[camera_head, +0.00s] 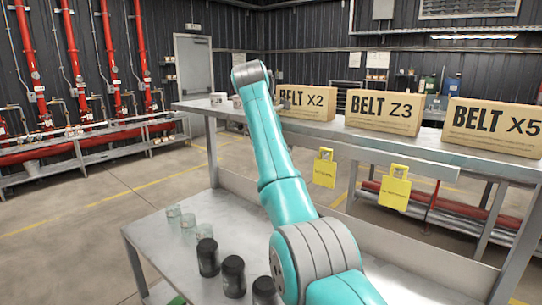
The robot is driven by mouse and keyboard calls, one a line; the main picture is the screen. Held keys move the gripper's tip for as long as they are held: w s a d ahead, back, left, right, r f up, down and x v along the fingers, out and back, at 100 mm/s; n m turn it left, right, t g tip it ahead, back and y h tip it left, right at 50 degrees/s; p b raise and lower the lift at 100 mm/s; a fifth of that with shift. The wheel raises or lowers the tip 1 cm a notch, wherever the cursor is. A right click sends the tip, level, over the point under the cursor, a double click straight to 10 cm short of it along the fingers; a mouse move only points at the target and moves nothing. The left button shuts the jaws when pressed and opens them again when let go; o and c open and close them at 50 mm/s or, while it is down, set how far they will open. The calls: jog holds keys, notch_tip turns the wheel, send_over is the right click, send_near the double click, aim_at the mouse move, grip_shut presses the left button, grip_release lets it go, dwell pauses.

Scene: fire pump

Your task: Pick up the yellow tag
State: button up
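Two yellow tags hang from the front edge of the upper shelf. One yellow tag (325,170) hangs just right of my arm, below the BELT X2 box. The other yellow tag (396,189) hangs further right, below the BELT Z3 box. Both have dark print too small to read. My teal arm reaches up and forward across the bench, with its far joint near the left part of the shelf. My gripper's fingers do not show; they are hidden behind or beyond the arm. Both tags are apart from the visible arm.
Boxes marked BELT X2 (308,101), BELT Z3 (384,111) and BELT X5 (494,126) stand on the upper shelf (410,150). Black jars (207,257) and clear jars (188,222) stand on the lower bench (160,245). Red pipes (75,55) line the left wall.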

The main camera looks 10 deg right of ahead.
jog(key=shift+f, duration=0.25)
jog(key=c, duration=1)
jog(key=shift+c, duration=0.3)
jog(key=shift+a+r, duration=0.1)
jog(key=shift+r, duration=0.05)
